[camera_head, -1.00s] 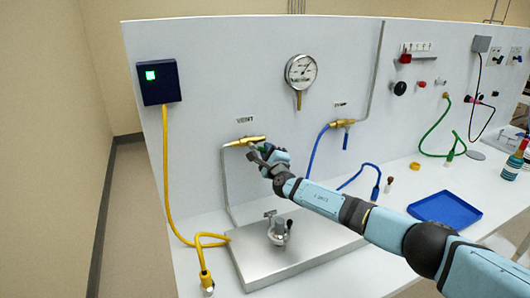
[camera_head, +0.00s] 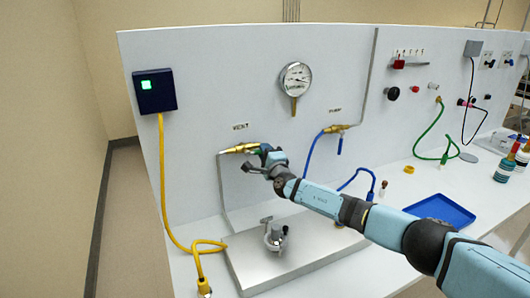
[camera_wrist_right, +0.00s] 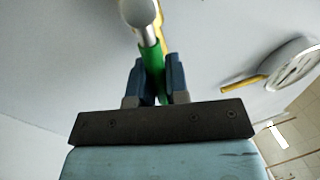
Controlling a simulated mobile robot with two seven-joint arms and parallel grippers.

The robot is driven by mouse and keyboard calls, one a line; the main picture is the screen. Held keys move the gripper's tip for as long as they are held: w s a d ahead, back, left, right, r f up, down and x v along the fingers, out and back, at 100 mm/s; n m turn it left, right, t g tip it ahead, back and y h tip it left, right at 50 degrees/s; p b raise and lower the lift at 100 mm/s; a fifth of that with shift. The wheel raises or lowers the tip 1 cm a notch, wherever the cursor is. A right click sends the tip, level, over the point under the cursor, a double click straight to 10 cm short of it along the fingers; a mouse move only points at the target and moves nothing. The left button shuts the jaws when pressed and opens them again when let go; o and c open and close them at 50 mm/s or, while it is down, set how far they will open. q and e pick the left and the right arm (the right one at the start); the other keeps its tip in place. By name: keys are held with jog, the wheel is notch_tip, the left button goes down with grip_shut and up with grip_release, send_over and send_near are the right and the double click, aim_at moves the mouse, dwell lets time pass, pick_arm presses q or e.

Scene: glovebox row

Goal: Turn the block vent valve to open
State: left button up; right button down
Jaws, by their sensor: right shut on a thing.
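The brass vent valve (camera_head: 238,148) sits on the white panel under the VENT label, joined to a grey pipe. My right gripper (camera_head: 266,151) is at the valve's right end and covers its handle in the head view. In the right wrist view, my gripper's blue fingers are shut on a green handle (camera_wrist_right: 151,58), one on each side. A silver rounded part (camera_wrist_right: 138,12) and a strip of brass show beyond the handle. The handle's exact angle to the pipe is hidden in the head view. My left gripper is not in view.
The pressure gauge (camera_head: 296,78) hangs above right of the valve. The pump valve (camera_head: 336,129) with a blue lever and hose is to the right. A metal plate (camera_head: 246,268) carrying a clamp-like fitting lies below.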

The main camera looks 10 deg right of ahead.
jog(key=c, duration=1.1)
grip_release()
jog(key=shift+s, duration=0.1)
jog(key=shift+s+d+f, duration=0.15)
jog(key=shift+s, duration=0.1)
jog(key=p+v, duration=0.2)
jog(key=v, duration=1.1)
